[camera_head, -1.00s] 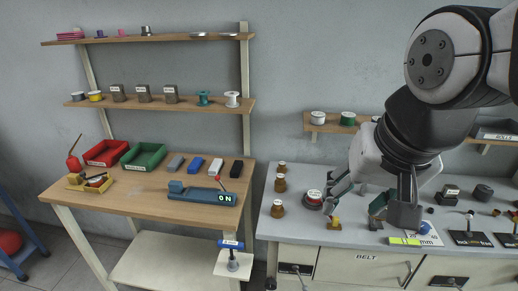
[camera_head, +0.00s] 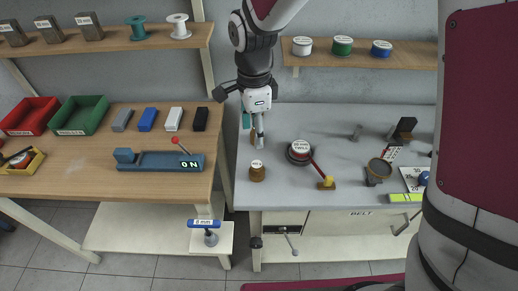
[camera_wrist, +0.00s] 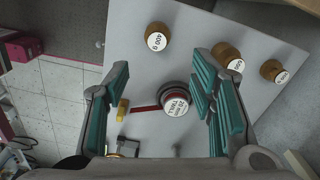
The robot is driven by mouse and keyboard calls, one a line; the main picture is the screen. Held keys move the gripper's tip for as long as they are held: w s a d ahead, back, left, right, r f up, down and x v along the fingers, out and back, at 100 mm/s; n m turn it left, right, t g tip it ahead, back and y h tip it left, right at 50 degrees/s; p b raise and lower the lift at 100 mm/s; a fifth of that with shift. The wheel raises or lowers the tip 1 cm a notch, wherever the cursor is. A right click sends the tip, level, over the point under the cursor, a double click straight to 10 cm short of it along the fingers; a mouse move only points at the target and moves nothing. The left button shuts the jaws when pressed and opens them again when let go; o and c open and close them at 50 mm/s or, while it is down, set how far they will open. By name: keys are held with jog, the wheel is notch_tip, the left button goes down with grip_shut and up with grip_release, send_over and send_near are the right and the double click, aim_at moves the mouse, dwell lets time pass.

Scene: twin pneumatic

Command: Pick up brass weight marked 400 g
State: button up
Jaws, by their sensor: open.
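The brass weight with a white top label reading 400 g (camera_wrist: 157,36) stands upright in the wrist view, beyond my fingertips and apart from them. In the head view it appears to be the front weight (camera_head: 257,173), near the bench's left front corner. My gripper (camera_head: 253,128) is behind it there, pointing down. In the wrist view my gripper (camera_wrist: 160,68) shows its teal fingers spread with nothing held between them. Two more brass weights (camera_wrist: 228,54) (camera_wrist: 274,70) stand to the right. In the head view my gripper partly hides the weights behind.
A round dark item with a white label and red band (camera_head: 299,151) stands right of the 400 g weight, with a red rod to a yellow block (camera_head: 327,183). A magnifier-like stand (camera_head: 379,170) is farther right. A wooden table (camera_head: 90,185) adjoins at left.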

send_over(257, 164)
notch_tip(257, 164, down, 8)
jog(key=shift+w+a+f+p, duration=0.1)
jog(key=shift+a+p, duration=0.05)
jog(key=shift+p, duration=0.2)
jog(key=shift+f+p, duration=0.5)
jog(key=shift+f, duration=2.15)
grip_shut()
